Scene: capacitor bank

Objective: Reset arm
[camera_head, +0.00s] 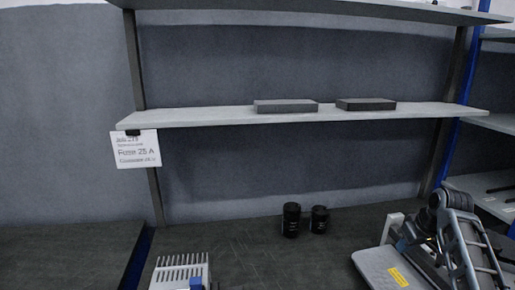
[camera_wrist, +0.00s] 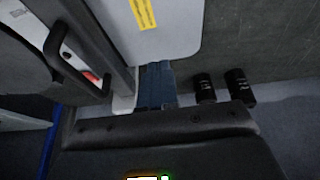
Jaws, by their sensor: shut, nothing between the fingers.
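My gripper (camera_wrist: 157,68) shows in the wrist view, with its dark wide body across the bottom. Its two bluish fingers are together in the middle, with nothing seen between them. They point toward the light grey plate with a yellow label (camera_wrist: 155,45), and I cannot tell whether they touch it. Two black cylinders (camera_wrist: 222,87) stand to the right of the fingers, apart from them. I cannot clearly make out my gripper in the head view.
In the head view the black cylinders (camera_head: 304,220) stand upright on the dark bench (camera_head: 250,255). A grey device (camera_head: 470,245) is at the right, a finned white block (camera_head: 180,272) at the front left. A shelf (camera_head: 220,115) holds two flat dark boxes above.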

